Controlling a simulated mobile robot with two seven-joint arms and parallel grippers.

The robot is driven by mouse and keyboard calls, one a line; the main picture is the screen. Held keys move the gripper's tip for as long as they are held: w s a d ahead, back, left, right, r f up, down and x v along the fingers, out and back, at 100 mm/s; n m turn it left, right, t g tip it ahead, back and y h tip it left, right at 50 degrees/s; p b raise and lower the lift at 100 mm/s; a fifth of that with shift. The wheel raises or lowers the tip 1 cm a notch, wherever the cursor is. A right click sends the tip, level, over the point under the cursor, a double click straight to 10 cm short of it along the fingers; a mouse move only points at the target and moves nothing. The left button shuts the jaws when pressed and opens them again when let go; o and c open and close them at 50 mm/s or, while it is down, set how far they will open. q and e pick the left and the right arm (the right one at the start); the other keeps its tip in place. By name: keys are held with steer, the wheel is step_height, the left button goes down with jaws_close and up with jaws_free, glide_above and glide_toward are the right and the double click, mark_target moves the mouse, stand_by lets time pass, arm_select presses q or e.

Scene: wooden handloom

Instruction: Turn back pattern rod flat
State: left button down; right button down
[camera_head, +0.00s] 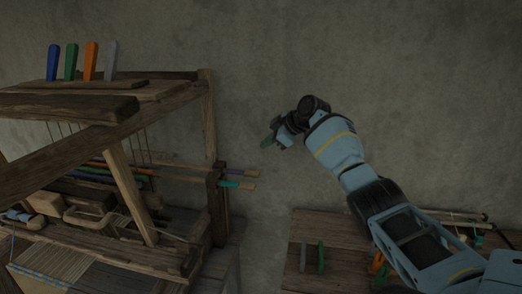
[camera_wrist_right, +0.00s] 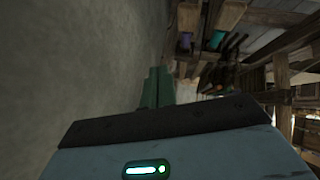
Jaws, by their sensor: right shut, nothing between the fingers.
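Two rods stick out past the right post of the wooden loom (camera_head: 212,115). The upper rod has a purple band (camera_head: 233,171) and the lower rod has a teal band (camera_head: 229,184); both have pale wooden ends. Which one is the pattern rod I cannot tell. In the right wrist view the purple band (camera_wrist_right: 186,41) and the teal band (camera_wrist_right: 216,40) show beyond the fingers. My right gripper (camera_head: 267,142) is shut and empty, above and to the right of the rod ends, apart from them. Its green fingers (camera_wrist_right: 158,88) show in the wrist view. My left gripper is out of view.
Blue (camera_head: 53,62), green (camera_head: 70,62), orange (camera_head: 91,61) and grey (camera_head: 110,61) upright pieces stand on the loom's top. A wooden table (camera_head: 335,226) with several small tools is at lower right. A bare wall (camera_head: 330,50) is behind. The space between loom and table is free.

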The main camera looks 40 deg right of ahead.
steer(key=shift+w+d+v, duration=0.1)
steer(key=shift+d+v, duration=0.05)
steer(key=shift+v, duration=0.6)
steer(key=shift+w+d+v, duration=0.1)
steer(key=shift+d+v, duration=0.05)
steer(key=shift+v, duration=0.6)
steer(key=shift+w+d+v, duration=0.1)
steer(key=shift+d+v, duration=0.05)
steer(key=shift+v, duration=0.6)
